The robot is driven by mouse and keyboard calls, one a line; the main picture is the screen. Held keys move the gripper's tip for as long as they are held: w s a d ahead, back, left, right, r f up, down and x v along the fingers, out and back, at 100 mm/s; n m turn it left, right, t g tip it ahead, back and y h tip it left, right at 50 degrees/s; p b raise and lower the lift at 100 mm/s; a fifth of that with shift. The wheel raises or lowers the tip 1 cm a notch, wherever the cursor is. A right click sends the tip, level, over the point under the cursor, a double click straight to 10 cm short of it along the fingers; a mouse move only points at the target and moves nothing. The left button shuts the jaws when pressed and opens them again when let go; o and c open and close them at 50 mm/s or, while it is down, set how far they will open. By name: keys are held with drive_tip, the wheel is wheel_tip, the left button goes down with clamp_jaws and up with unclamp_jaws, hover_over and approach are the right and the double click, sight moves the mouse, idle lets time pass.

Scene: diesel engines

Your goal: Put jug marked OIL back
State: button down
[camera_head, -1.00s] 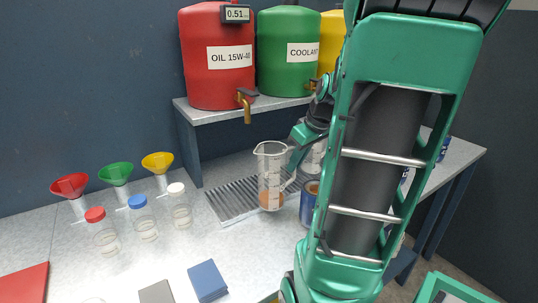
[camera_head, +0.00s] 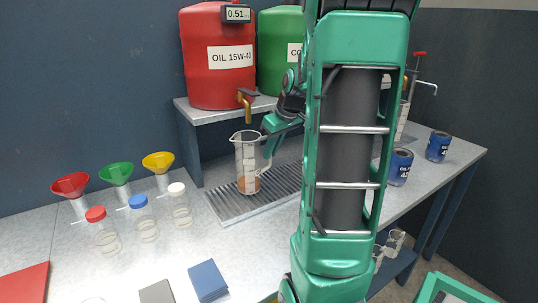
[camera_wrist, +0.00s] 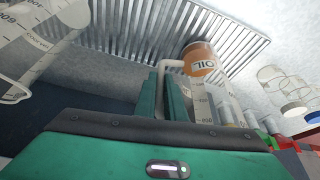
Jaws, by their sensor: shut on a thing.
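The clear jug marked OIL (camera_head: 247,165) is upright with a little amber oil at its bottom. It shows over the slatted drip tray (camera_head: 225,206), below the brass tap (camera_head: 247,104) of the red OIL 15W-40 tank (camera_head: 216,62). I cannot tell whether its base touches the slats. In the wrist view the jug (camera_wrist: 203,70) shows its OIL label, and my gripper (camera_wrist: 168,88) is shut on its pale handle. My gripper (camera_head: 270,142) is at the jug's right side in the head view, partly hidden by my arm.
Another graduated jug (camera_wrist: 40,40) is at the wrist view's upper left. Blue cans (camera_head: 399,167) stand on the bench at the right. Funnels (camera_head: 116,174) and capped bottles (camera_head: 143,218) stand at the left. The tank shelf (camera_head: 190,115) is behind the jug.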

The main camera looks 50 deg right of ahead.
drive_tip(key=shift+s+f, duration=0.1)
drive_tip(key=shift+f, duration=0.45)
drive_tip(key=c, duration=1.8)
unclamp_jaws()
drive_tip(key=shift+f, duration=0.1)
drive_tip(key=shift+c, duration=0.2)
drive_tip(key=v, duration=1.2)
drive_tip(key=s+a+f+m+g, duration=0.2)
drive_tip(key=s+a+f, duration=0.4)
drive_tip(key=s+a, duration=0.3)
drive_tip(key=s+a+f+m+g, duration=0.2)
drive_tip(key=s+a+f+m, duration=0.1)
drive_tip(key=s+a+f, duration=0.4)
drive_tip(key=shift+s+a+m+g+y, duration=0.3)
drive_tip(key=shift+s+a+m+g, duration=0.1)
drive_tip(key=shift+s+a, duration=0.6)
